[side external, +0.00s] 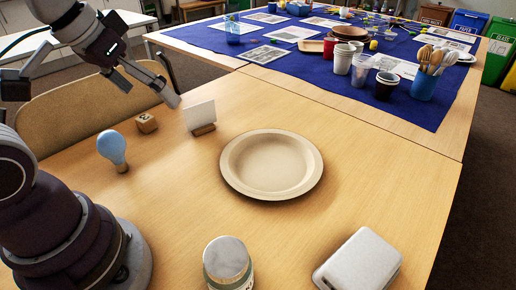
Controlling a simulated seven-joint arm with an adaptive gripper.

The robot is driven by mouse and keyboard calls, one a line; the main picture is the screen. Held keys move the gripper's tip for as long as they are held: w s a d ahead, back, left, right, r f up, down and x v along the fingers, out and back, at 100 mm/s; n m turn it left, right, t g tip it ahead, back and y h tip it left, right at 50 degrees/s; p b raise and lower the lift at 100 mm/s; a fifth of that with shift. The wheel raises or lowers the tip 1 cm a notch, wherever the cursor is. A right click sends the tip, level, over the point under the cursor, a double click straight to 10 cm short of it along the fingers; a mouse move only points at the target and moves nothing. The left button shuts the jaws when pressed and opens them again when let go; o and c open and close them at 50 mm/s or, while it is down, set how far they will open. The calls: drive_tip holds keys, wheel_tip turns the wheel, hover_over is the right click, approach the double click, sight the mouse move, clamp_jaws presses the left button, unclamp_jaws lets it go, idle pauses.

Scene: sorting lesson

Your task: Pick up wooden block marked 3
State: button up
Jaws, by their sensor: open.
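A small wooden block (147,123) sits on the light wood table, left of the card holder. It has dark marks on its faces, too small to read for certain. My gripper (176,84) is at the upper left, raised above the table, up and to the right of the block. Its two fingers are spread apart with nothing between them. The gripper is not touching the block.
A blue light bulb (113,148) stands just left of the block. A white card in a wooden holder (201,118) stands to its right. A beige plate (271,163), a jar (228,264) and a pale case (358,262) lie farther off. Table between plate and case is clear.

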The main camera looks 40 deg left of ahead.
drive_tip(key=shift+s+d+f+m, duration=0.55)
drive_tip(key=shift+s+d+m, duration=0.15)
drive_tip(key=shift+m, duration=0.3)
drive_tip(key=c, duration=0.5)
drive_tip(key=n+g, duration=0.1)
drive_tip(key=n, duration=0.1)
hover_over(139, 121)
drive_tip(key=s, duration=0.3)
wheel_tip(139, 121, down, 10)
drive_tip(key=shift+y, duration=0.3)
drive_tip(key=x, duration=1)
drive_tip(key=shift+s+d+f, duration=0.15)
drive_tip(key=shift+s+f, duration=0.1)
drive_tip(key=shift+f, duration=0.3)
